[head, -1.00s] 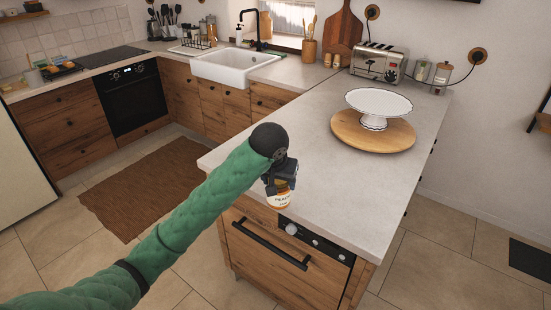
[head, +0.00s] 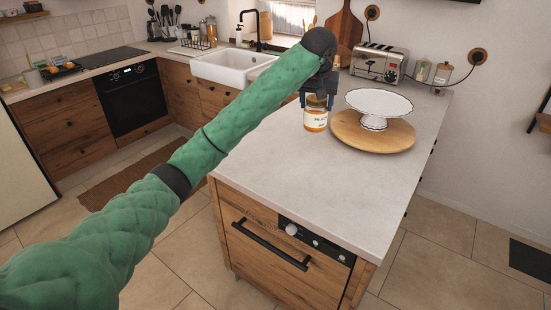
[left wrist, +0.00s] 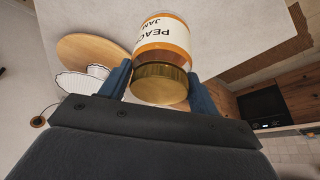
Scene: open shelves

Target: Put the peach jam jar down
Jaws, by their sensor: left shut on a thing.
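The peach jam jar (head: 315,118) is a small glass jar with orange jam and a white label reading "PEACH". My left gripper (head: 316,98) is shut on it from above, near its lid. In the head view the jar is upright over the pale countertop (head: 270,165), left of the round wooden board. I cannot tell whether its base touches the counter. In the left wrist view the jar (left wrist: 162,50) sits between the two blue fingers (left wrist: 160,88), with its gold lid toward my wrist. My right gripper is not in view.
A round wooden board (head: 345,131) with a white cake stand (head: 379,103) stands close to the right of the jar. A toaster (head: 379,63) and glass jars (head: 441,75) stand at the back. The counter in front of the jar is clear.

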